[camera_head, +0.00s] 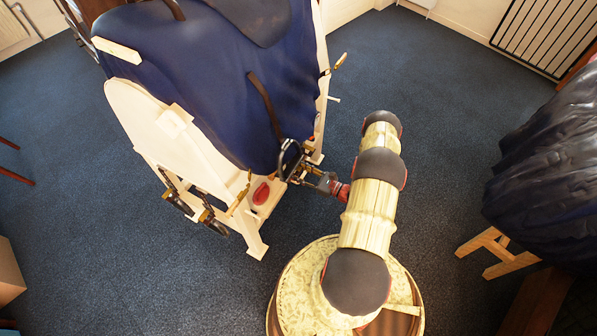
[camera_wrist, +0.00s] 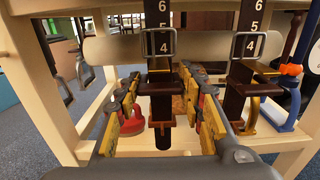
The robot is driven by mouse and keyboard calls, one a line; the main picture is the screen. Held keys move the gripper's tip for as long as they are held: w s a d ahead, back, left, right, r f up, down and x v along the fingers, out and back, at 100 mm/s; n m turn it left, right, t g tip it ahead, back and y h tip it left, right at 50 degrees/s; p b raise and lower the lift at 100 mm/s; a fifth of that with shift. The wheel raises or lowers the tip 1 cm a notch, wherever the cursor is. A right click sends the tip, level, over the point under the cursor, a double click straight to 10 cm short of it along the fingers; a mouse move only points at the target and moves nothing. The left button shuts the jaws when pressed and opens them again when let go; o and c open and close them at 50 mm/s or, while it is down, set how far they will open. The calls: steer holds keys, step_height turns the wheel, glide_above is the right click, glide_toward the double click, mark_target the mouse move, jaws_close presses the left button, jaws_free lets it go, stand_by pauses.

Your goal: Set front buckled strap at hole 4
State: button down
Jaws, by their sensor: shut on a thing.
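In the wrist view two dark straps hang side by side, marked 6, 5, 4 from the top. The left strap (camera_wrist: 163,20) passes through a metal buckle (camera_wrist: 161,43) that frames the number 4. The right strap (camera_wrist: 253,18) has a similar buckle (camera_wrist: 249,46), also at 4. My gripper (camera_wrist: 163,108) has its yellow-padded fingers either side of the left strap's lower end, shut on it below a dark brown crosspiece (camera_wrist: 156,88). The exact contact is partly hidden. In the head view my gripper (camera_head: 303,176) is at the lower edge of the blue-covered saddle stand (camera_head: 215,75).
Pale wooden stand legs (camera_head: 258,240) and a low shelf with red items (camera_head: 262,193) are close to my gripper. Blue and orange tools (camera_wrist: 290,70) stand right of the straps. A dark draped stand (camera_head: 545,170) is at the right.

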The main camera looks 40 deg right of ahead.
steer(key=c, duration=1.1)
jaws_free()
steer(key=v, duration=1.2)
steer(key=shift+f, duration=0.15)
